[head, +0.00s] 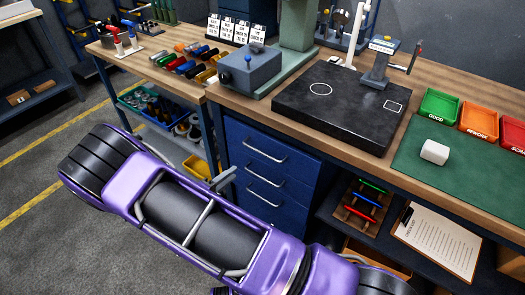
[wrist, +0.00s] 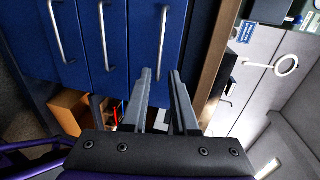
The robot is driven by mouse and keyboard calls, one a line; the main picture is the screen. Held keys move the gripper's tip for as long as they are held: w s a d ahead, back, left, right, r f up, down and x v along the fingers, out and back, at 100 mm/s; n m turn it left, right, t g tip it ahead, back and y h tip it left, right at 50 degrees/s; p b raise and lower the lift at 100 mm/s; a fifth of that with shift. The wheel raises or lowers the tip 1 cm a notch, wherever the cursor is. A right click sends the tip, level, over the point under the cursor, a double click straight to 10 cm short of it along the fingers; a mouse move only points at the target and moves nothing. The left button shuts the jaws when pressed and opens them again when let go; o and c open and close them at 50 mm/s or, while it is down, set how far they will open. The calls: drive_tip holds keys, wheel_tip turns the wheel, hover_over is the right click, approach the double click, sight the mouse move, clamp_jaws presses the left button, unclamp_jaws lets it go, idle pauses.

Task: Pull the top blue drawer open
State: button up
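The blue drawer unit stands under the workbench. Its top drawer (head: 290,150) is shut and has a silver bar handle (head: 265,150). In the wrist view, turned sideways, the top drawer (wrist: 184,45) is the rightmost blue front, and its handle (wrist: 163,40) runs up the picture. I cannot tell the remaining distance in depth.
The wooden bench edge (wrist: 217,62) runs beside the top drawer. A black surface plate (head: 340,108) and a green mat (head: 450,165) lie on the bench. A shelf with a clipboard (head: 437,240) is right of the drawers. Grey floor (head: 60,235) is free at left.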

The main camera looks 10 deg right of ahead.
sight(260, 151)
drive_tip(key=x, duration=1.6)
drive_tip(key=shift+w+d+r, duration=0.1)
drive_tip(key=shift+w+d, duration=0.05)
drive_tip(key=shift+w, duration=0.1)
drive_tip(key=shift+c, duration=0.2)
clamp_jaws()
idle(0.5)
